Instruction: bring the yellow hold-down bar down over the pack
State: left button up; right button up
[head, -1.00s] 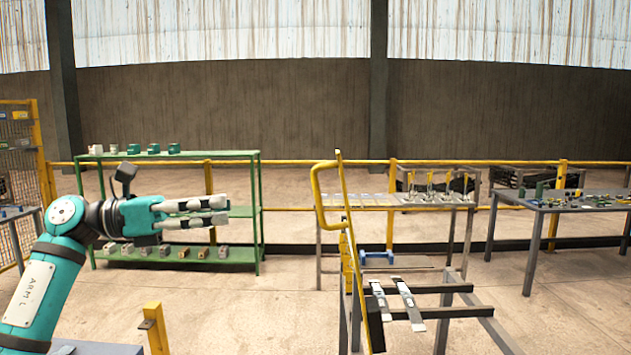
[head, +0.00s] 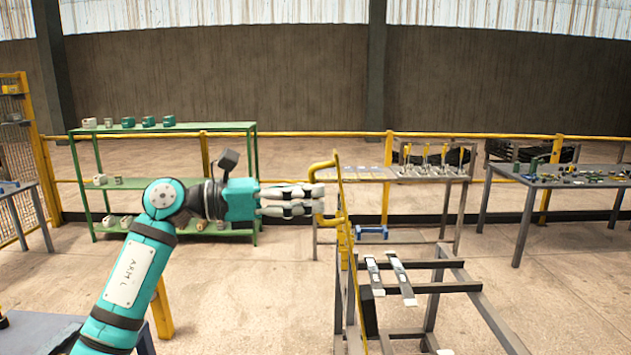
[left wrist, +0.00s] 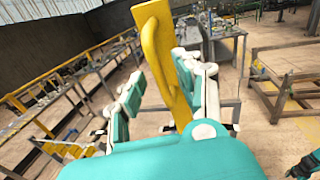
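The yellow hold-down bar (head: 352,265) stands raised, nearly upright, at the left side of a dark metal rack (head: 450,287). Its bent yellow handle (head: 320,168) sticks out to the left. Two flat grey strips (head: 402,280) with pale ends lie across the rack's rails; I cannot tell if they are the pack. My left gripper (head: 318,198) is at the handle. In the left wrist view the yellow handle (left wrist: 160,55) stands between the fingers, which are apart with a gap on the left side.
A green shelf (head: 160,128) with small boxes stands behind my left arm. A table (head: 405,172) with yellow-handled items stands behind the rack, and a grey table (head: 570,178) with parts is at the right. A yellow railing (head: 290,134) runs across the back.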

pick_arm(q)
jog(key=shift+w+d, duration=0.15)
jog(key=shift+d, duration=0.7)
jog(key=shift+a, duration=0.1)
jog(key=shift+c, duration=0.4)
grip_shut()
